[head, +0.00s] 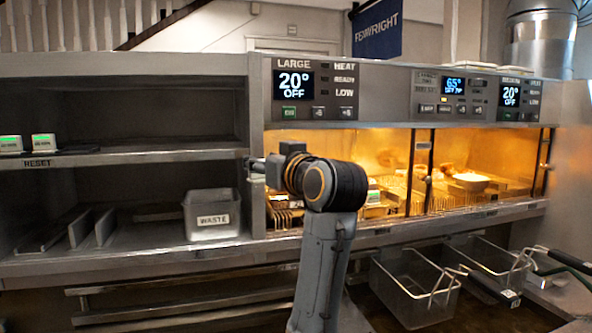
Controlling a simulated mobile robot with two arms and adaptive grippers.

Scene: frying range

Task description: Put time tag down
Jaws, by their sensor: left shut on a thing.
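My left gripper (262,168) is at the post left of the lit heated bay, at the end of my arm. It is shut on the time tag, but its fingertips and the tag in them are hard to make out. Two white time tags with green faces, a left one (10,144) and a right one (43,143), stand on the upper left shelf above the RESET label (38,163). Another small white and green thing (374,193), perhaps a tag, shows in the heated bay just right of my arm. My right gripper is not in view.
A grey WASTE bin (212,216) stands on the lower left shelf, close left of my gripper. The heated bays (395,150) hold racks and a pale dish (469,181). Wire fry baskets (413,285) hang below at the right. The upper left shelf is mostly clear.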

